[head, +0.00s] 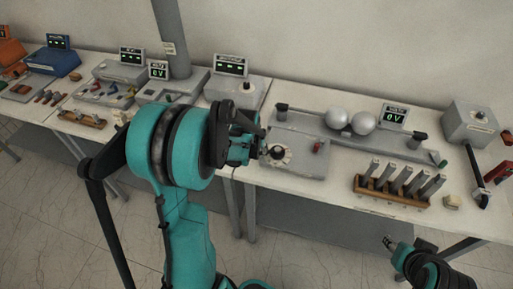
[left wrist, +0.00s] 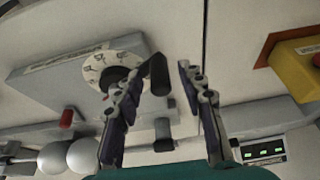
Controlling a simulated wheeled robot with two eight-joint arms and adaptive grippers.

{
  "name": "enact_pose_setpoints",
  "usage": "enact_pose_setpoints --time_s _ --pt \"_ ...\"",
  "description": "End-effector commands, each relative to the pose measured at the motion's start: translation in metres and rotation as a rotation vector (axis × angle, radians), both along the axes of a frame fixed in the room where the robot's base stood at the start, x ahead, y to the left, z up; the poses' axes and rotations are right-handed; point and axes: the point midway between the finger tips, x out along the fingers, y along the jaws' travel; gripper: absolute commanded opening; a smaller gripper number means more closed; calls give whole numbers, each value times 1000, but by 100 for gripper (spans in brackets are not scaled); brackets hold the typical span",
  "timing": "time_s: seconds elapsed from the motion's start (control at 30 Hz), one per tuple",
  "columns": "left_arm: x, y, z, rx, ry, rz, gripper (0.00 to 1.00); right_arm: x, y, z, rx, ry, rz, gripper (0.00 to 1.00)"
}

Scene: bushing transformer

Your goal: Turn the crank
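A black cylindrical handle (left wrist: 158,75) sits between the fingertips of my left gripper (left wrist: 163,76) in the left wrist view, close to the left-hand finger. It stands beside a white dial (left wrist: 100,62) with a dark centre on a grey plate; its link to the dial is partly hidden by the finger. The left gripper is open, with a clear gap to the right-hand finger. In the head view the left gripper (head: 254,145) is beside the dial (head: 279,154), and the handle is hidden. My right gripper (head: 388,242) is low at the right, away from the apparatus; its opening is unclear.
The dial's grey plate (head: 308,165) has a red knob (head: 317,147). Behind are two metal spheres (head: 363,123) and a 0 V display (head: 396,117). A wooden rack (head: 391,195) stands right, and a grey box (head: 470,123) with a black-gripped lever (head: 482,197) further right.

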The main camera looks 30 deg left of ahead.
Motion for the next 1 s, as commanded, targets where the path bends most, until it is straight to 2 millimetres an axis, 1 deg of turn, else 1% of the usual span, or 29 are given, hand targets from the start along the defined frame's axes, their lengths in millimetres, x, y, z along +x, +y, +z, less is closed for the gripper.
enact_pose_setpoints --time_s 0.17,0.27,0.5,0.63,0.8,1.0 --pt "-6 -1 14 0 0 0 39 0 0 0 0 0 0 40" --pt "-13 -3 30 0 0 0 39 0 0 0 0 0 0 40" --pt "-31 -7 76 0 0 0 39 0 0 0 0 0 0 40" --pt "-39 -9 95 0 0 0 39 0 0 0 0 0 0 40" --pt "-44 -10 108 0 0 0 39 0 0 0 0 0 0 40" --pt "-45 -10 111 0 0 0 39 0 0 0 0 0 0 40"
